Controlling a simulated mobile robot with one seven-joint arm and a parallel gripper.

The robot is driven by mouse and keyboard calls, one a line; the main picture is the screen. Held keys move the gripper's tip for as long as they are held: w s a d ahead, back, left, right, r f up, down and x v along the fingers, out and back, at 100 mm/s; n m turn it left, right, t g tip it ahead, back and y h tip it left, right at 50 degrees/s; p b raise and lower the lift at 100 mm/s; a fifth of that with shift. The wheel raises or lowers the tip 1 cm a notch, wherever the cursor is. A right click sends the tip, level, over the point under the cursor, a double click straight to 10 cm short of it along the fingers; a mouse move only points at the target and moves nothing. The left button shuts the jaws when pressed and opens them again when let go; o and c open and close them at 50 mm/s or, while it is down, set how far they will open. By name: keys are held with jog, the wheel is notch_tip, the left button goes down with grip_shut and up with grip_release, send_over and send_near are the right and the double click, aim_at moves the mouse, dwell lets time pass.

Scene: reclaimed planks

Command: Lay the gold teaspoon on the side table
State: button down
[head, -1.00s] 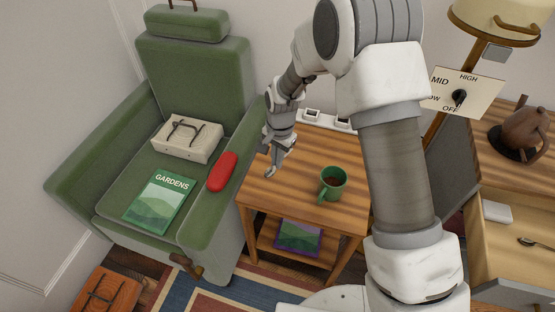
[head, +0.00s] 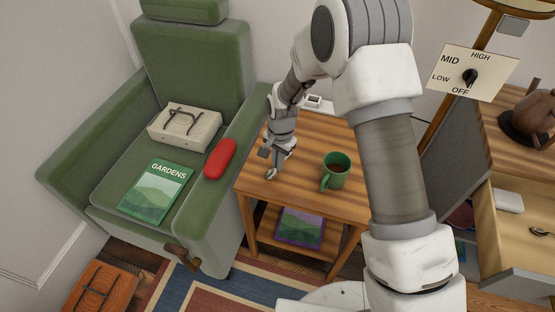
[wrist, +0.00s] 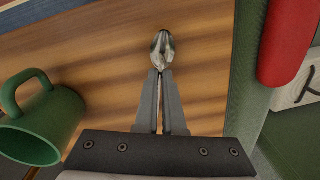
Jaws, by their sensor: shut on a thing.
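My gripper (wrist: 160,82) is shut on a teaspoon (wrist: 162,46), whose bowl shows past the fingertips in the wrist view. The spoon's metal looks silvery with brownish reflections, not clearly gold. In the head view my gripper (head: 275,160) is low over the left part of the wooden side table (head: 299,196), with the spoon (head: 271,174) at its tip. I cannot tell whether the spoon touches the tabletop. Another spoon (head: 541,232), dark or brassy, lies in the open drawer at the right.
The table's front left is clear. A book (head: 300,227) lies on the lower shelf.

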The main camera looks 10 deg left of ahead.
jog(key=shift+f, duration=0.35)
jog(key=shift+c, duration=2.3)
grip_release()
jog(key=shift+r, duration=0.15)
jog(key=shift+r+p, duration=2.2)
jog(key=shift+r, duration=1.2)
